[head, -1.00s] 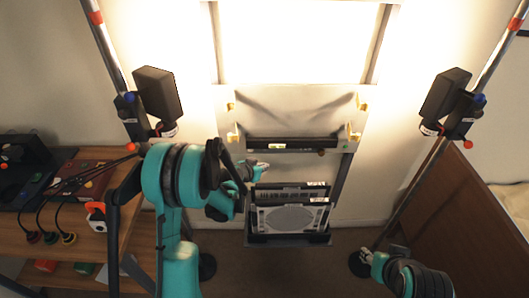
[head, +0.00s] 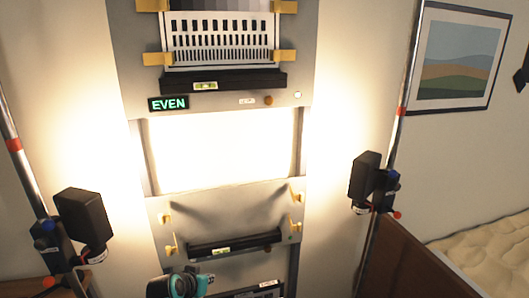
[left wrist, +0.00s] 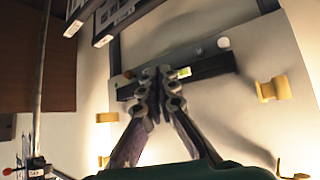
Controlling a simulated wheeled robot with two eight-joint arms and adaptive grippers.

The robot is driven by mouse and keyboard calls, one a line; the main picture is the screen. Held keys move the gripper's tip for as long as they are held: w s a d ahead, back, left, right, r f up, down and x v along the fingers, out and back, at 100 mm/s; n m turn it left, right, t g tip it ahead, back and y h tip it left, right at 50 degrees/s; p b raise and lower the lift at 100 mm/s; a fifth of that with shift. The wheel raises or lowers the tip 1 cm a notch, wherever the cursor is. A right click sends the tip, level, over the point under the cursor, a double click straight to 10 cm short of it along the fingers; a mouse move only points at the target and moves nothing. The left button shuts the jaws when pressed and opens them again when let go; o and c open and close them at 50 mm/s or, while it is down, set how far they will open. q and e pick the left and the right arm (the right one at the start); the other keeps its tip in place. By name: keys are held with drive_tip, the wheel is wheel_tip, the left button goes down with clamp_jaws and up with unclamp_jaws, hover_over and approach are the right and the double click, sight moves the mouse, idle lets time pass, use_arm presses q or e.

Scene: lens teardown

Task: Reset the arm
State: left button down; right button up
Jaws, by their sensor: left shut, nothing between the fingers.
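My left arm's teal wrist shows at the bottom edge of the head view, and its gripper is mostly cut off there. In the left wrist view my left gripper (left wrist: 158,80) is shut and empty, its fingertips together. They appear in front of the black ledge (left wrist: 205,68) of the lower grey panel; whether they touch it I cannot tell. That panel (head: 230,208) has several yellow clips and holds no chart. My right gripper is out of view.
Black lamps stand left (head: 82,218) and right (head: 364,175). Stored charts (left wrist: 120,15) show at upper left in the left wrist view.

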use_arm(q)
drive_tip(key=s+r+n+g+y, duration=0.1)
drive_tip(key=s, duration=1.1)
drive_tip(key=s+r+n+g+y, duration=0.1)
drive_tip(key=s+r, duration=0.1)
drive_tip(key=s, duration=1)
drive_tip(key=shift+r, duration=0.25)
